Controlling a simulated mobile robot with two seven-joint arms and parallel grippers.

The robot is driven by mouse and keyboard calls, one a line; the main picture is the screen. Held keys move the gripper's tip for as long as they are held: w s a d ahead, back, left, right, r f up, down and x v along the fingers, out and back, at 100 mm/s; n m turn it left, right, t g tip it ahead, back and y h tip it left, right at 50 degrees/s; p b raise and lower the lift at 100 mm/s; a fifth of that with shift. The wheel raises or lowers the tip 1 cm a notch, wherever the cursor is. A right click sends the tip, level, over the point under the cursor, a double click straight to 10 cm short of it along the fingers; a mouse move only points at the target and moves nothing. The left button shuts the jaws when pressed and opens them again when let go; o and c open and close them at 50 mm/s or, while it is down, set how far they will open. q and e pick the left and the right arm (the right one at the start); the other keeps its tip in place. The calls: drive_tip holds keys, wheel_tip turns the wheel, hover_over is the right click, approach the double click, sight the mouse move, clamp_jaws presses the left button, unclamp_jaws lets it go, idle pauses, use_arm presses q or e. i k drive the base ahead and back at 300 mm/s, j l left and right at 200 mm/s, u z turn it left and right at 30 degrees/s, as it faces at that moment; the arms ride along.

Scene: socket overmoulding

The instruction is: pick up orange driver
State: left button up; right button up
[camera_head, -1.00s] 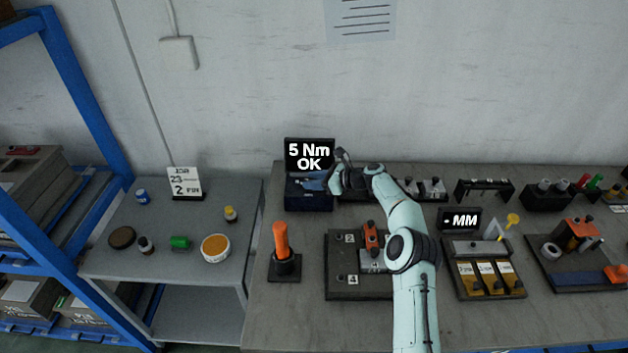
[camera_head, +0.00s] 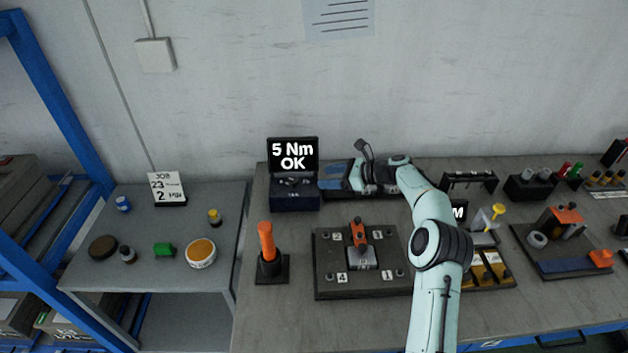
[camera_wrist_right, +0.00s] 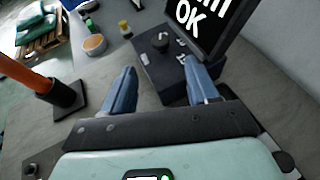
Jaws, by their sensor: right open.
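The orange driver (camera_head: 266,241) stands upright in a black holder (camera_head: 271,268) at the left front of the workbench. In the right wrist view the driver (camera_wrist_right: 22,70) is at the left edge, partly cut off by the frame. My right gripper (camera_head: 326,182) is beside the right side of the black tester box, to the right of and behind the driver. In the wrist view its two blue fingers (camera_wrist_right: 160,82) are apart with nothing between them, and the tester box shows beyond them. My left gripper is not in view.
The tester box (camera_head: 294,199) carries a screen (camera_head: 293,154) reading "5 Nm OK". A dark fixture plate (camera_head: 330,284) with an orange clamp (camera_head: 358,233) lies right of the driver. A grey side table (camera_head: 130,276) with small containers stands left. Bare bench lies in front of the driver.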

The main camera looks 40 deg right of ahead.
sight(264, 229)
drive_tip(key=k+j, duration=0.6)
drive_tip(key=j, duration=0.15)
drive_tip(key=k+j, duration=0.55)
drive_tip(key=j, duration=0.15)
